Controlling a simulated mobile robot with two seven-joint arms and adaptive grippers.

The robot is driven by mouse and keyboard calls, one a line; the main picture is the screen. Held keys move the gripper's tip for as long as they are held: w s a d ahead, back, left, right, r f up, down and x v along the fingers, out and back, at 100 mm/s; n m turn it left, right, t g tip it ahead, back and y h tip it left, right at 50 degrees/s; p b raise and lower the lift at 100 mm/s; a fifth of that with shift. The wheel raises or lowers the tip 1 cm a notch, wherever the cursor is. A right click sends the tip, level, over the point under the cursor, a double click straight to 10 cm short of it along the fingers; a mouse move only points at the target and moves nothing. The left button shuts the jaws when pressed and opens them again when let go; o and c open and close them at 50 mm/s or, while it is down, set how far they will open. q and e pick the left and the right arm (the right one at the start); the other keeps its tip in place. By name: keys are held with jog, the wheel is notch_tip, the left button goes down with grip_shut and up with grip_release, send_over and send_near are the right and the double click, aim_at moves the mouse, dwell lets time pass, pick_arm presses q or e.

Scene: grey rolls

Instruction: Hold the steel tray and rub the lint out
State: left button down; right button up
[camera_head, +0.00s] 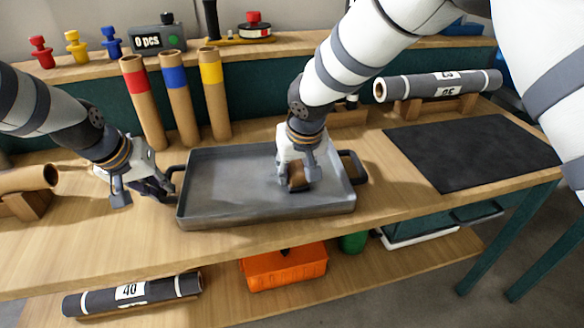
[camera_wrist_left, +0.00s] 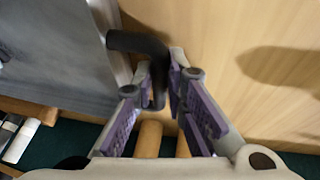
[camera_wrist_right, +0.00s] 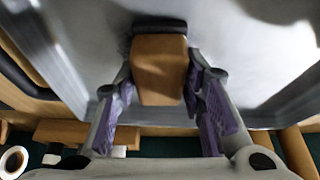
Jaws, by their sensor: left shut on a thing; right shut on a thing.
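The grey steel tray (camera_head: 265,218) lies on the wooden bench, with a dark handle at each end. My left gripper (camera_head: 158,190) is shut on its left handle (camera_head: 171,179); the left wrist view shows the dark handle (camera_wrist_left: 140,42) running between the fingers. My right gripper (camera_head: 297,176) is shut on a wooden block (camera_wrist_right: 160,72) with a dark pad along its far edge. It holds the block down at the tray floor, right of the middle. Whether the pad touches the floor is hard to tell. I cannot make out distinct lint on the tray floor.
A black mat (camera_head: 475,150) lies to the right, with a grey roll (camera_head: 437,86) on a wooden cradle behind it. Three cardboard tubes (camera_head: 178,95) stand behind the tray. A counter box (camera_head: 157,38) is on the back shelf. An orange bin (camera_head: 284,268) sits below.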

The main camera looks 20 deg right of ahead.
jog(key=a, duration=0.4)
jog(key=shift+w, duration=0.65)
jog(key=shift+w+d, duration=0.2)
jog(key=shift+d, duration=0.1)
jog(key=shift+s+d, duration=0.15)
jog(key=shift+d, duration=0.95)
jog(key=shift+s+d, duration=0.1)
jog(key=shift+d, duration=1)
jog(key=a, duration=0.4)
jog(key=shift+w+a, duration=0.25)
jog(key=shift+a, duration=0.15)
notch_tip(320, 180, up, 8)
